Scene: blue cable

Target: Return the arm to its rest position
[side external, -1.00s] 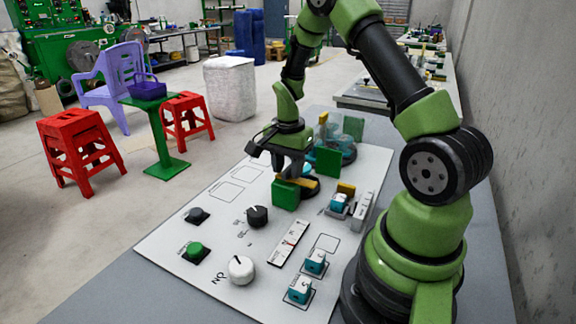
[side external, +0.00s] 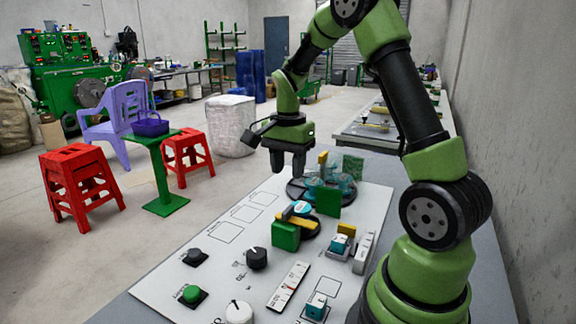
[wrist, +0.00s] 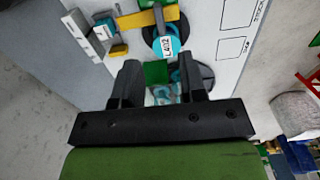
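My gripper (side external: 288,168) hangs in the air above the white panel (side external: 232,262), pointing down. In the wrist view its two fingers (wrist: 160,78) stand apart with nothing held between them. A round teal part labelled L402 (wrist: 167,47) sits on a dark round base with a yellow bar (wrist: 146,18) across it. In the side view this teal part (side external: 302,207) is below my gripper, behind a green block (side external: 286,236). No blue cable can be made out clearly.
A green plate (side external: 328,201) and clear teal pieces stand on the panel's far part. A small teal block (side external: 339,243) and knobs, including a black one (side external: 256,258), stand nearer. Red stools (side external: 80,184) are on the floor at left. A grey wall is at right.

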